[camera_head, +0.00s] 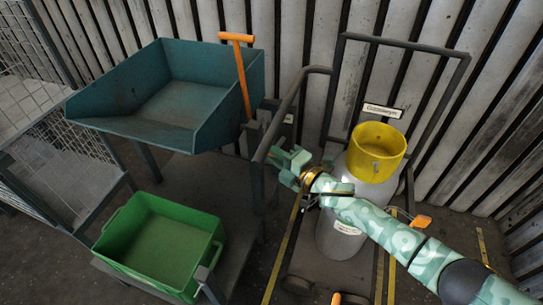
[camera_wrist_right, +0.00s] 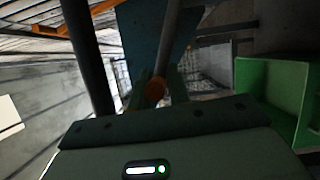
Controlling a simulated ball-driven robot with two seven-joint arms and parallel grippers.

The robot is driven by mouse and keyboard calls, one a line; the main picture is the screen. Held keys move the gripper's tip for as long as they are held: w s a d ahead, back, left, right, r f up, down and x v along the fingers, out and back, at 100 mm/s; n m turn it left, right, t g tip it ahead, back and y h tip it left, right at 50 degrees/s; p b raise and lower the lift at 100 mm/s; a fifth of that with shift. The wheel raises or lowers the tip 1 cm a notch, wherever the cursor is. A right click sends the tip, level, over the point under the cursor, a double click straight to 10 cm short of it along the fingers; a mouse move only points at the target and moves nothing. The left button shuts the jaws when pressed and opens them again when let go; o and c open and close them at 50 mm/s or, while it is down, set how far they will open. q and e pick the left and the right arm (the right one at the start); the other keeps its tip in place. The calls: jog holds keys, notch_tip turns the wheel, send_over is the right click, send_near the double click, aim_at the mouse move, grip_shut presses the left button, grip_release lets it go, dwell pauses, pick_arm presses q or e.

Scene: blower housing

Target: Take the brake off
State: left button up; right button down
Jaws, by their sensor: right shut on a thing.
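My right gripper (camera_head: 291,164) is beside the dark bent tube (camera_head: 290,100) of the cart. It is shut on a small orange grip (camera_wrist_right: 155,91), which shows between its fingers in the right wrist view. The fingers mostly hide this grip in the head view. A dark tube (camera_wrist_right: 169,45) runs up behind it in the wrist view. Orange pedals show low on the cart, one at the right (camera_head: 421,221) and one at the bottom edge (camera_head: 337,298). I cannot tell which orange part is the brake. My left gripper is not in view.
A grey cylinder (camera_head: 334,232) with a yellow collar (camera_head: 377,152) stands on the cart, close to my right arm. A blue-green chute (camera_head: 180,105) with an orange T-handle (camera_head: 240,75) is at the left. A green bin (camera_head: 160,245) sits below it. A corrugated wall closes the back.

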jog(key=shift+w+d+r+p, duration=0.15)
jog(key=shift+w+r+p, duration=0.1)
jog(key=shift+r, duration=0.25)
jog(key=shift+w+d+r+p, duration=0.1)
jog(key=shift+w+r, duration=0.15)
jog(key=shift+r, duration=0.25)
jog(key=shift+w+r, duration=0.1)
jog(key=shift+r, duration=0.05)
jog(key=c, duration=1.3)
grip_release()
jog(key=shift+c, duration=0.2)
jog(key=shift+f, duration=0.2)
